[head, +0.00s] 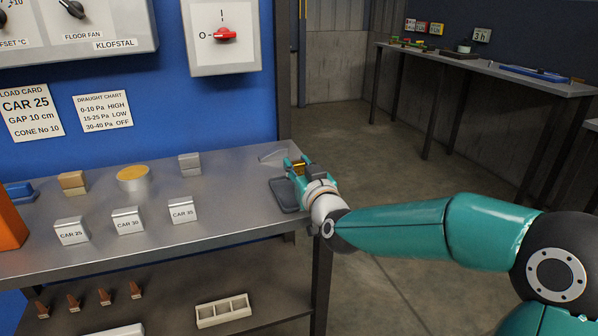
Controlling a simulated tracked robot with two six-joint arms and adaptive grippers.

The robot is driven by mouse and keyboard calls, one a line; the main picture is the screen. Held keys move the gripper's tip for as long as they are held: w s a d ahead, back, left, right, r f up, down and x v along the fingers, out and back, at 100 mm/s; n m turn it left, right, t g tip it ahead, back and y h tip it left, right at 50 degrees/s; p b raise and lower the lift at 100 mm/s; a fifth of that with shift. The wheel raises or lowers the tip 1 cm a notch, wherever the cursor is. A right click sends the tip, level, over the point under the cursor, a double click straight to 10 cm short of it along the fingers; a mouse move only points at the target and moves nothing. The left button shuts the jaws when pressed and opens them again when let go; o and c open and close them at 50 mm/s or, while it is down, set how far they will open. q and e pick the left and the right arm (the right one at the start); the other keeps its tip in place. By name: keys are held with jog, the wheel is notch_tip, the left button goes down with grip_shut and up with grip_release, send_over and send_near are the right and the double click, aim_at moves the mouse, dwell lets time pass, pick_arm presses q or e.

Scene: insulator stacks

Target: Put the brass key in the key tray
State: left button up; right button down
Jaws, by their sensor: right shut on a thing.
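My right gripper (296,164) reaches in from the right over the right end of the metal bench. It is shut on a small brass-coloured piece, which I take to be the brass key (299,168); the fingers hide most of it. A shallow dark grey tray (282,196), which looks like the key tray, lies on the bench just below and left of the gripper in the picture. My wrist covers part of its right side. I cannot tell how high the key is above the tray. My left gripper is not in view.
On the bench (235,224) stand cards marked CAR 25 (71,231), CAR 30 (127,221) and CAR 35 (182,211), a round pot (133,178) and small blocks. A pale curved piece (272,155) lies behind the tray. A blue panel rises behind.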

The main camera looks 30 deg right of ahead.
jog(key=c, duration=0.9)
grip_release()
jog(key=v, duration=1.2)
jog(key=shift+p, duration=0.3)
jog(key=shift+s+d+f, duration=0.1)
jog(key=shift+s, duration=0.05)
